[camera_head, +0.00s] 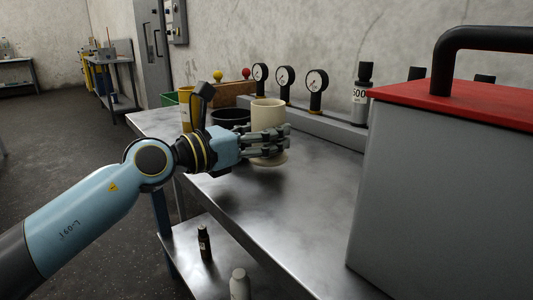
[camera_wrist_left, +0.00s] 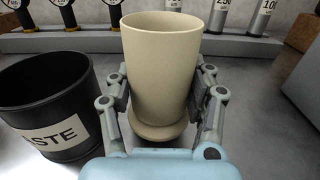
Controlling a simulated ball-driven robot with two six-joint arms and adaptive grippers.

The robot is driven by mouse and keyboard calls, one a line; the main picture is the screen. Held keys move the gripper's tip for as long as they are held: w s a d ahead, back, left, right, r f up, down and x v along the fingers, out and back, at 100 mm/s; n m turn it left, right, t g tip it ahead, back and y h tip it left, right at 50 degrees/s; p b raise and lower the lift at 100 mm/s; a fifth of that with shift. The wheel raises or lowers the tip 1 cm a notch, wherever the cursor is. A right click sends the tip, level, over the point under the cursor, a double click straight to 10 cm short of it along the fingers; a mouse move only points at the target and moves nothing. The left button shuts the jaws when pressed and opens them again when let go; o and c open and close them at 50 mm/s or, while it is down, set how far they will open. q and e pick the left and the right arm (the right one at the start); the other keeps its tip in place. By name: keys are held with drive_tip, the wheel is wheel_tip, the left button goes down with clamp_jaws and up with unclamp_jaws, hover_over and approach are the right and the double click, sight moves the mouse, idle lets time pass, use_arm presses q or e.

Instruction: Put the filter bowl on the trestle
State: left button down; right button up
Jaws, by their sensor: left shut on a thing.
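The filter bowl, taken to be the cream cup-shaped vessel (camera_head: 268,112) with a wider round foot, is upright over the steel bench (camera_head: 300,215). My left gripper (camera_head: 280,143) is shut on its sides, coming from the left. In the left wrist view the vessel (camera_wrist_left: 160,70) stands between the two fingers (camera_wrist_left: 160,95), and its mouth faces up. I cannot tell whether its foot touches the bench top. I cannot make out a separate trestle. My right gripper is not in view.
A black waste bin (camera_wrist_left: 48,108) is close left of the vessel. Several gauges (camera_head: 285,78) and a grey cylinder (camera_head: 360,95) line the back. A grey box with a red lid (camera_head: 450,180) blocks the right. Bottles (camera_head: 204,243) stand on the lower shelf. The front bench top is clear.

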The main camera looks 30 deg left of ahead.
use_arm(q)
wheel_tip(320, 180, down, 2)
drive_tip(key=shift+w+f+b, duration=0.1)
drive_tip(key=shift+b, duration=0.3)
drive_tip(key=shift+r, duration=0.25)
drive_tip(key=shift+f, duration=0.2)
drive_tip(key=shift+c, duration=2.4)
unclamp_jaws()
